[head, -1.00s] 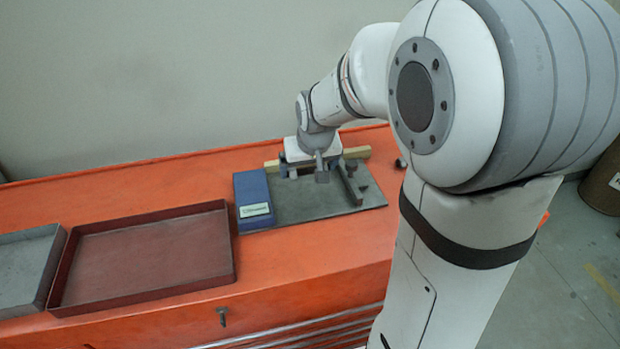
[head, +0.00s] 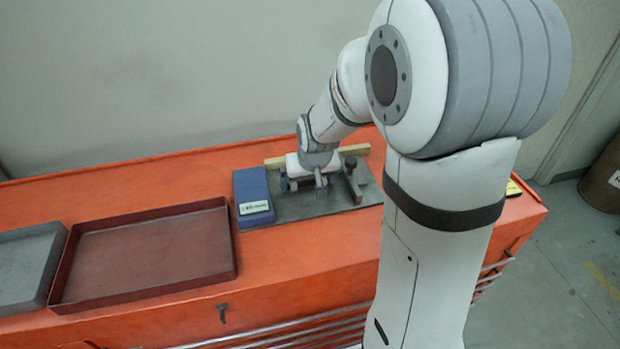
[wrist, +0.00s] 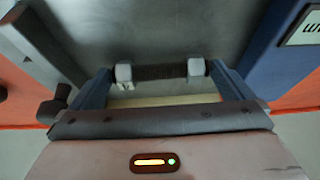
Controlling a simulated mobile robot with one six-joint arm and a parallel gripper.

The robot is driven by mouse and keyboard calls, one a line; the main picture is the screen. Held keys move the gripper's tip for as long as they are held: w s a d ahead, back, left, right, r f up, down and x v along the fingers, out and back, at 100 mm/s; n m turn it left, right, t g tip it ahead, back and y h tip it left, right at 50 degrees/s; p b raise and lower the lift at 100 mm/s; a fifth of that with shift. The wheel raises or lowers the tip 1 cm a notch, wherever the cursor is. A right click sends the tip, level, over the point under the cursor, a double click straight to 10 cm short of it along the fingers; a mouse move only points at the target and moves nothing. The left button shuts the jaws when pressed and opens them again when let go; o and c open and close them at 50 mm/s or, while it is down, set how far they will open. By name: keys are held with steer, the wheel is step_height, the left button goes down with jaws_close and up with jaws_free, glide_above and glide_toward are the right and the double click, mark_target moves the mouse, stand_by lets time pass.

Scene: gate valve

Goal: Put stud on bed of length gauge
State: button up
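My gripper (head: 305,183) is low over the grey plate of the length gauge (head: 335,205), between its blue box and its dark upright bar. In the wrist view, the two pale fingertips of my gripper (wrist: 160,70) stand apart with a dark, ridged stud (wrist: 160,72) lying crosswise between them, seemingly held end to end. The grey plate also shows behind it in the wrist view (wrist: 150,25). The stud is hidden by the gripper in the head view. I cannot tell whether it touches the bed.
The gauge's blue box (head: 254,200) with a label stands left of my gripper. The dark upright bar (head: 352,182) with a knob is close on the right. A wooden strip (head: 355,150) lies behind. A dark red tray (head: 145,255) and a grey tray (head: 25,265) lie further left.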

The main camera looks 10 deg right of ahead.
steer(key=shift+r, duration=0.3)
steer(key=v, duration=1.2)
steer(key=s+f+g, duration=0.1)
steer(key=s+f, duration=0.1)
steer(key=s, duration=1.5)
steer(key=shift+d+f, duration=0.25)
steer(key=shift+f, duration=0.05)
